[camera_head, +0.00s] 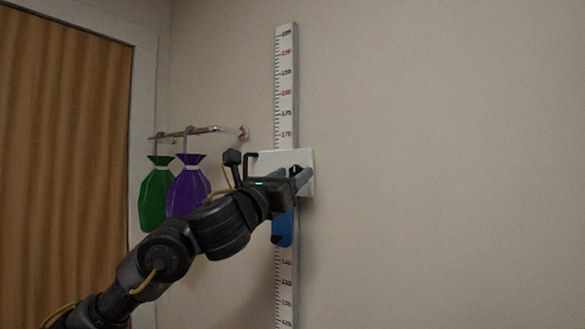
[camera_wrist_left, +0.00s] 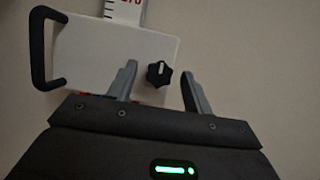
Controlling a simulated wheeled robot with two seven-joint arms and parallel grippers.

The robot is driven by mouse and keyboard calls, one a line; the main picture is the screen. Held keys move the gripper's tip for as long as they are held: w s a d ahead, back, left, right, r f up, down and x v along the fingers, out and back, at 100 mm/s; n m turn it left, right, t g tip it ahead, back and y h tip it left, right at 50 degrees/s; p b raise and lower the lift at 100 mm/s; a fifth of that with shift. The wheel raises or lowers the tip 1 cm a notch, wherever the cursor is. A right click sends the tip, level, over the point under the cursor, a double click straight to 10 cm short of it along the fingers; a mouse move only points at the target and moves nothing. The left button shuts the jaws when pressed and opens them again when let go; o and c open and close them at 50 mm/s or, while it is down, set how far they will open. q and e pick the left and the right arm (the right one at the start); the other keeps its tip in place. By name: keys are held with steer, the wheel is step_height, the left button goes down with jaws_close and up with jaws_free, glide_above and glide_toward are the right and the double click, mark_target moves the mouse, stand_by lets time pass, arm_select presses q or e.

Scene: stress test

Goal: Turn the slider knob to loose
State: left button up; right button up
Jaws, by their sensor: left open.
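A white slider block (camera_head: 306,158) sits on a tall white ruler (camera_head: 285,85) fixed to the wall. In the left wrist view the block (camera_wrist_left: 100,50) carries a black lobed knob (camera_wrist_left: 159,74) near its right side, with a pale mark on it. A black handle (camera_wrist_left: 36,50) is on its left end. My left gripper (camera_wrist_left: 158,85) is open, with one finger to each side of the knob; I cannot tell whether either touches it. In the head view my left gripper (camera_head: 303,177) is in front of the block and hides the knob. My right gripper is out of view.
A blue part (camera_head: 283,229) shows on the ruler below my gripper. Green (camera_head: 156,198) and purple (camera_head: 187,187) bags hang from a wall rail (camera_head: 188,132) to the left. A brown door (camera_head: 62,150) is at far left. The wall on the right is bare.

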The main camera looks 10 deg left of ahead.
arm_select(q)
steer(key=shift+w+d+r, duration=0.15)
steer(key=shift+w+r, duration=0.05)
steer(key=shift+w, duration=0.25)
steer(key=c, duration=1)
